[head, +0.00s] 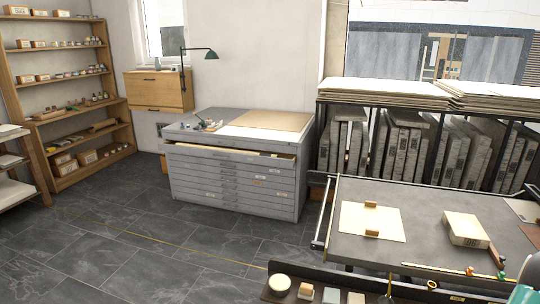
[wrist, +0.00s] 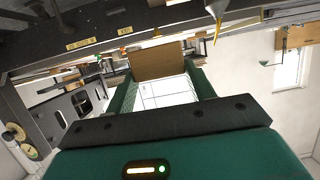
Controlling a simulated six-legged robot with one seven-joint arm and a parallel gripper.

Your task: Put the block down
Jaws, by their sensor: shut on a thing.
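My gripper (wrist: 160,78) shows in the wrist view, with its two green fingers on either side of a brown, flat-faced block (wrist: 157,60). It is shut on this block, which sits at the fingertips. What lies directly beneath the block cannot be told from this view. The head view does not clearly show the gripper or the held block; a teal shape at its lower right corner may be part of my arm.
In the head view, a grey-topped press table (head: 420,199) bears a cream sheet (head: 355,223) with two small wooden blocks (head: 371,205) and a pale stone slab (head: 466,229). A dark shelf with small items runs along the front. A drawer cabinet (head: 235,182) stands behind; the floor at left is clear.

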